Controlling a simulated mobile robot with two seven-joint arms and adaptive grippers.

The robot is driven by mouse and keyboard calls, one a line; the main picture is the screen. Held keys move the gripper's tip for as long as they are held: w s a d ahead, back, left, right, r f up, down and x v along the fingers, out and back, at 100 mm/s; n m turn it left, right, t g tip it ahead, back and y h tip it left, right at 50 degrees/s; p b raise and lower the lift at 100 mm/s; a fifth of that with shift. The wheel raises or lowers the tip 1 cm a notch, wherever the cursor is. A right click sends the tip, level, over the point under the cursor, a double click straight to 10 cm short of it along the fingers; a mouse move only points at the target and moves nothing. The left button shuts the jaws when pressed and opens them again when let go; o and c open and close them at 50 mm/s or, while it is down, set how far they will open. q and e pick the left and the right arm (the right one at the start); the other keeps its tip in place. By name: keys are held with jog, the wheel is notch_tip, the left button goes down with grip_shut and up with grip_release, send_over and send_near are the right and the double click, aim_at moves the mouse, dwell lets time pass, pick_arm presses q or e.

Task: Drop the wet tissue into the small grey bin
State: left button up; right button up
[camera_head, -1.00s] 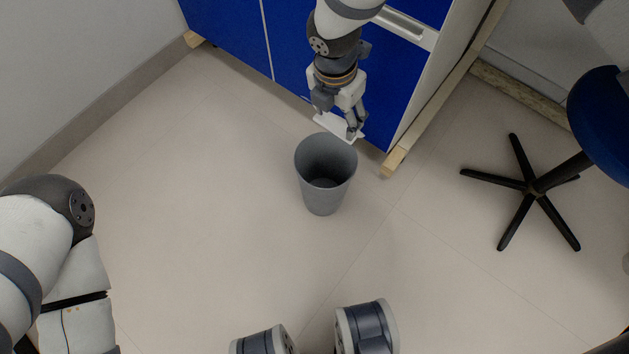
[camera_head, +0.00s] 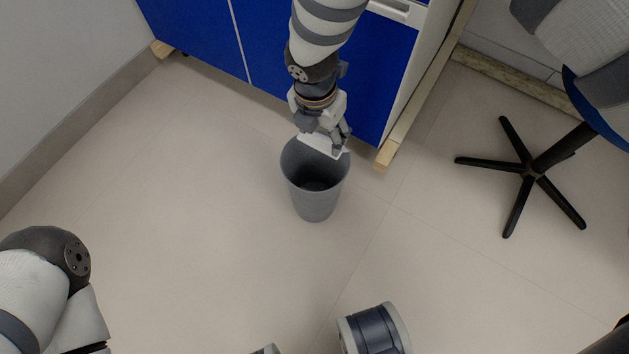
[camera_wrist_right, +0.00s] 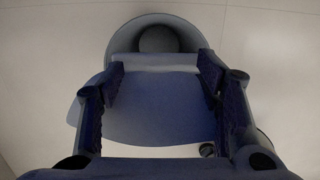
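The small grey bin (camera_head: 312,200) stands upright on the floor, in front of the blue cabinet. My right gripper (camera_head: 328,136) is above the bin's far rim. It is shut on the wet tissue (camera_head: 320,146), a flat white sheet that reaches over the bin's opening. In the right wrist view the tissue (camera_wrist_right: 155,105) spans between the two fingers, shaded bluish. The bin (camera_wrist_right: 157,38) shows beyond it there, its lower part hidden.
The blue cabinet (camera_head: 193,35) with wooden feet stands behind the bin. A swivel chair with a black star base (camera_head: 530,172) is at the right. The floor left of the bin is clear.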

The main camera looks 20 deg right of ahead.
jog(key=o, duration=0.4)
jog(key=shift+r, duration=0.15)
notch_tip(320, 180, up, 7)
jog(key=a, duration=0.1)
jog(key=shift+s, duration=0.35)
jog(key=shift+r, duration=0.15)
